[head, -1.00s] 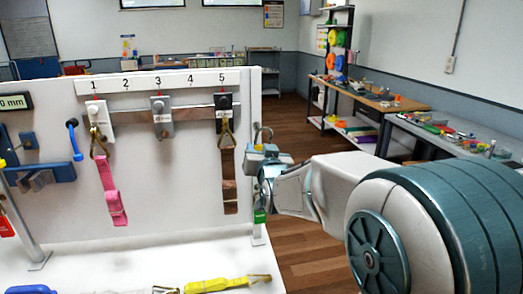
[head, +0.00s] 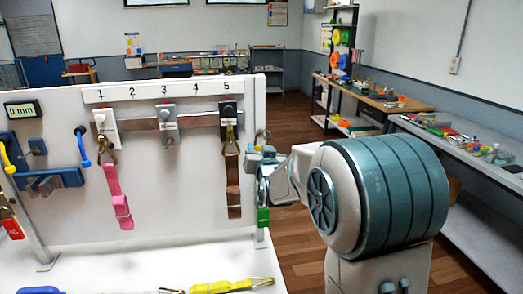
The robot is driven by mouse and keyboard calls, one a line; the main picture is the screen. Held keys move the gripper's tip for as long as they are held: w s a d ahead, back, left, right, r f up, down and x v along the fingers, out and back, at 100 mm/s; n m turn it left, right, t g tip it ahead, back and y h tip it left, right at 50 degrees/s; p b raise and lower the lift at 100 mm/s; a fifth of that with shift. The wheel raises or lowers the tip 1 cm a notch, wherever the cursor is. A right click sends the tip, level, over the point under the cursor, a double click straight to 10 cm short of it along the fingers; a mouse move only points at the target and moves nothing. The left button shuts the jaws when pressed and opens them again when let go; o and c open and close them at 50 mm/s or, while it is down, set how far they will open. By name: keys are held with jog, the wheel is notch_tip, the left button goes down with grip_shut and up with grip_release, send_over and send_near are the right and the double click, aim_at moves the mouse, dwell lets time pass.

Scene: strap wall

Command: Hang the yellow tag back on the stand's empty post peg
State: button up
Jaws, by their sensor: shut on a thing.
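My gripper (head: 256,160) is at the right edge of the stand's white panel (head: 185,205), beside the brown strap. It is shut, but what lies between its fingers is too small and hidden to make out. A brass-coloured loop (head: 262,137) shows just above it. A green tag (head: 263,217) hangs below it at the panel's right edge. A red tag (head: 12,227) hangs at the far left.
Pink (head: 119,195) and brown (head: 234,190) straps hang below the numbered strip (head: 165,90). A yellow strap (head: 222,286) lies on the white base at the front. A blue bracket (head: 45,178) is on the panel's left. Workbenches stand at right, with open floor before them.

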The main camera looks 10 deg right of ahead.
jog(key=shift+w+f+b, duration=0.55)
jog(key=shift+f+b, duration=0.1)
jog(key=shift+b, duration=0.4)
jog(key=o, duration=1.1)
jog(key=shift+c, duration=0.2)
